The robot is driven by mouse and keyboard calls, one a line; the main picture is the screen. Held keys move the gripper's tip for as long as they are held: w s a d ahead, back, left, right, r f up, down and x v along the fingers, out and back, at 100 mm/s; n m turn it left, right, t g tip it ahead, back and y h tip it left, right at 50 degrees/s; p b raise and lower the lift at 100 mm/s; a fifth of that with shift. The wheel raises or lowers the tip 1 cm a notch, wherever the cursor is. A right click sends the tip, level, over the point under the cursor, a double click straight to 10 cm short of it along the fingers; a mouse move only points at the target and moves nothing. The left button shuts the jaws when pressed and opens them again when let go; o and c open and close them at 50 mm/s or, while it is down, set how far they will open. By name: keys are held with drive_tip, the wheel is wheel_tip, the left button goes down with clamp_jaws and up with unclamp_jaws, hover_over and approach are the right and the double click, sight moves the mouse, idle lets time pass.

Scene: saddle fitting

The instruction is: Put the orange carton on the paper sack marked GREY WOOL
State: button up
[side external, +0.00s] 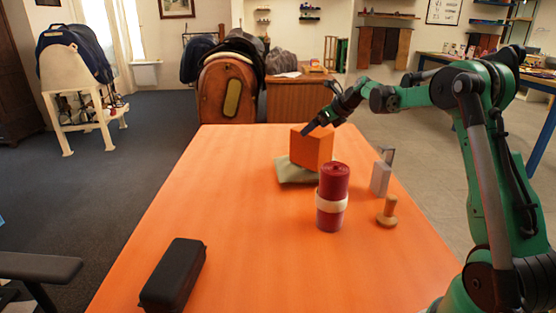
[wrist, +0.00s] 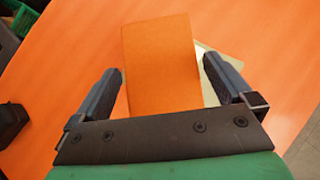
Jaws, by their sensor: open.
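The orange carton (side external: 311,148) rests on a pale grey-green paper sack (side external: 290,172) towards the far part of the orange table. It looks slightly tilted in the side view. The sack shows only at its near and left edges, and no marking on it can be read. In the wrist view the carton (wrist: 160,62) stands between the spread fingers of my gripper (wrist: 165,85), with a gap on each side. A pale edge of the sack (wrist: 216,70) shows behind the right finger. My gripper (side external: 317,125) is open at the top of the carton.
A dark red cylinder with a cream band (side external: 332,200) stands close in front of the sack. A grey block (side external: 381,178) and a wooden knobbed tool (side external: 387,212) stand to its right. A black case (side external: 173,274) lies near left. The table's left middle is clear.

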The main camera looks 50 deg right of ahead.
drive_tip(key=v, duration=0.9)
drive_tip(key=s+a+f+n+g, duration=0.1)
drive_tip(key=s+a+n+g, duration=0.15)
drive_tip(key=a+n, duration=1.35)
drive_tip(key=s+a+f+n, duration=0.3)
drive_tip(key=s+a+n, duration=0.1)
drive_tip(key=n, duration=0.6)
drive_tip(key=s+a+f+n, duration=0.3)
drive_tip(key=s+a+n, duration=0.2)
drive_tip(key=n, duration=0.5)
drive_tip(key=shift+a+f+t, duration=0.35)
drive_tip(key=shift+a, duration=0.6)
